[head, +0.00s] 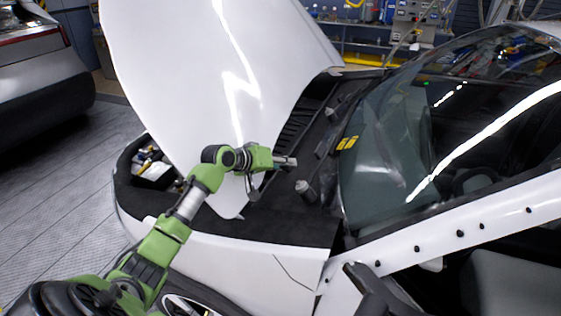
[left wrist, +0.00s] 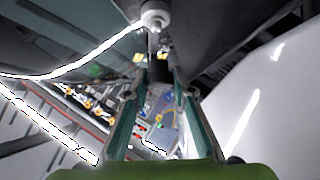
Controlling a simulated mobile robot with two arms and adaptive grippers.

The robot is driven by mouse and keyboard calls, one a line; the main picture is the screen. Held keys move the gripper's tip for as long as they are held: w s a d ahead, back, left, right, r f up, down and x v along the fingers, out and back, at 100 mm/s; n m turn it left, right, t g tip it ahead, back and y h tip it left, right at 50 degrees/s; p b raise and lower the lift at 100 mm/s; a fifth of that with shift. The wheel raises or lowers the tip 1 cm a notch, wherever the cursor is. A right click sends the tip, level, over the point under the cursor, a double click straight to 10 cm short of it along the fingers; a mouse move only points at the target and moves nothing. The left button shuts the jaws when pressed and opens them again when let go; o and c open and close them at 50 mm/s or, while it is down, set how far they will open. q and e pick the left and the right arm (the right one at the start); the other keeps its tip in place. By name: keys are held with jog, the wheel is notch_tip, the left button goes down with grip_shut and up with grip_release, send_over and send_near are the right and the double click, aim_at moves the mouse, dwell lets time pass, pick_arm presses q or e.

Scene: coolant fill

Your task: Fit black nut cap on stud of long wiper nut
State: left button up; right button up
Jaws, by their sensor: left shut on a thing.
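My left gripper (head: 287,162) reaches over the dark cowl at the base of the windshield. It also shows in the left wrist view (left wrist: 160,78). In the left wrist view, a pale round fitting (left wrist: 154,14) with a thin stud is ahead of the fingers. I cannot tell for sure whether it is the long wiper nut. My right gripper is out of view.
The raised white hood (head: 180,70) stands behind and left of my gripper. The windshield (head: 385,150) slopes up on the right, with yellow labels (head: 348,143). The white fender (head: 240,265) lies in front. A tool bench (head: 380,50) is at the back.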

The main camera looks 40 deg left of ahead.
aim_at(288, 172)
pick_arm(q)
jog(key=shift+d+f, duration=0.25)
jog(key=shift+f, duration=0.25)
jog(key=shift+w+d+f+b, duration=0.35)
jog(key=shift+d+f, duration=0.25)
jog(key=shift+f, duration=0.25)
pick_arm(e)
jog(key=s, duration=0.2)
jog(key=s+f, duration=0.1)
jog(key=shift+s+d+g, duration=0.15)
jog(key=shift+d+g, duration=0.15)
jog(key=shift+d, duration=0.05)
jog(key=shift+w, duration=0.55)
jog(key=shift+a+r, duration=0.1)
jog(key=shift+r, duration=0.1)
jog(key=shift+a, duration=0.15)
pick_arm(q)
jog(key=shift+p, duration=0.65)
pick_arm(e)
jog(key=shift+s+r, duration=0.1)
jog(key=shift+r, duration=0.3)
pick_arm(q)
jog(key=shift+d, duration=0.1)
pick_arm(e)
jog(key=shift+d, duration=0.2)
